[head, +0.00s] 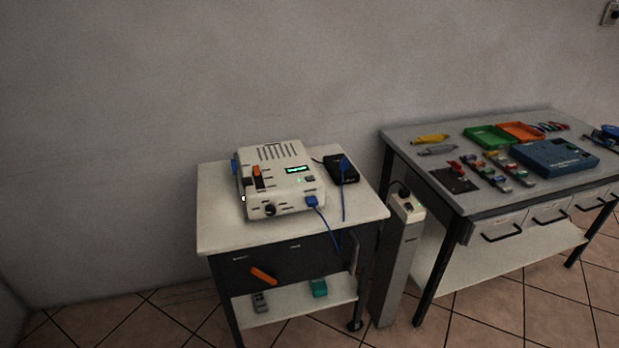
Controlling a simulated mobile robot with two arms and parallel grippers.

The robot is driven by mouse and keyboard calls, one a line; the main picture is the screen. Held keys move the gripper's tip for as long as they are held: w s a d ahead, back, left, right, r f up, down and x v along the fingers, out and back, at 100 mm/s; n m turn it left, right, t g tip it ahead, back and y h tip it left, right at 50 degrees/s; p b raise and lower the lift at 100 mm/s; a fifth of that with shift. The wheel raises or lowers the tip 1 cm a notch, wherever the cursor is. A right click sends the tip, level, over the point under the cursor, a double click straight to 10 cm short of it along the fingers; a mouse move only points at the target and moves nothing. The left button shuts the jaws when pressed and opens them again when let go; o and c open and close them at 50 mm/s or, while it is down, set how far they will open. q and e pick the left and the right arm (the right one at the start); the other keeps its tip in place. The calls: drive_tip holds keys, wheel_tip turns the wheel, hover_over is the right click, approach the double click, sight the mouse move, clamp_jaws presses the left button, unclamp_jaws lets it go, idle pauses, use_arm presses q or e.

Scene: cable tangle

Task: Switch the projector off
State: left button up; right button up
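The projector seems to be the white boxy device (283,190) on the small cart; I cannot be sure from this view. Its top has vent slots, an orange lever or switch (257,171), a lit green display (297,169) and small buttons. A dark round knob or lens (270,210) is on its front. A blue plug (312,201) sits at its front right corner with a blue cable running down. A black box (342,170) stands to its right with another blue cable. Neither of my grippers is in view.
The cart's white top (222,235) has free room in front of the device. A grey post with a socket (406,206) stands between the cart and a workbench (400,139). The bench holds green and orange trays, a blue case (555,157) and tools. An orange handle (263,275) shows below.

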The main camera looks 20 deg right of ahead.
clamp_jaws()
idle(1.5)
